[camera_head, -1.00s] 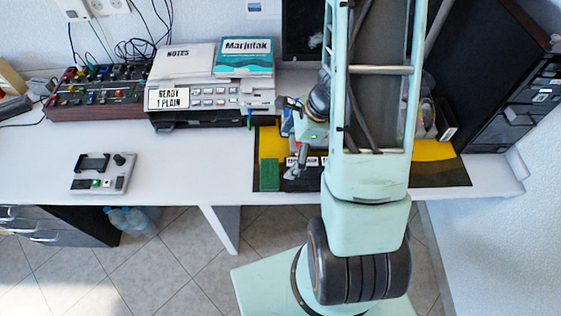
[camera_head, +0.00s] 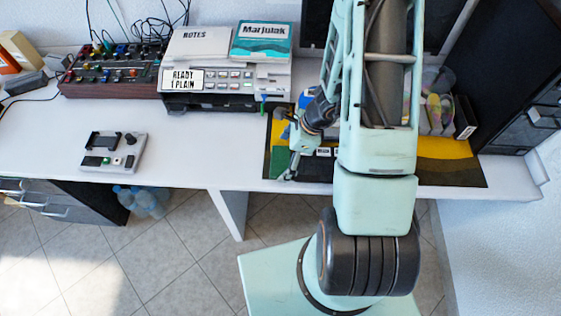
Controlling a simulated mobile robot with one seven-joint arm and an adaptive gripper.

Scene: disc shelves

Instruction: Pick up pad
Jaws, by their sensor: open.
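A small green pad (camera_head: 278,158) lies at the left front part of the dark and yellow desk mat (camera_head: 455,173), partly hidden by my gripper. My gripper (camera_head: 287,175) is low over the mat's front left, at the right side of the pad. Its fingers are small in this view. They look open, with nothing seen between them. I cannot tell whether they touch the pad.
A printer (camera_head: 212,103) with a book (camera_head: 262,42) on top stands behind. Black keys lie on the mat right of my gripper. A grey device (camera_head: 113,152) sits on the left desk. A dark cabinet (camera_head: 515,95) stands right. The desk between device and mat is clear.

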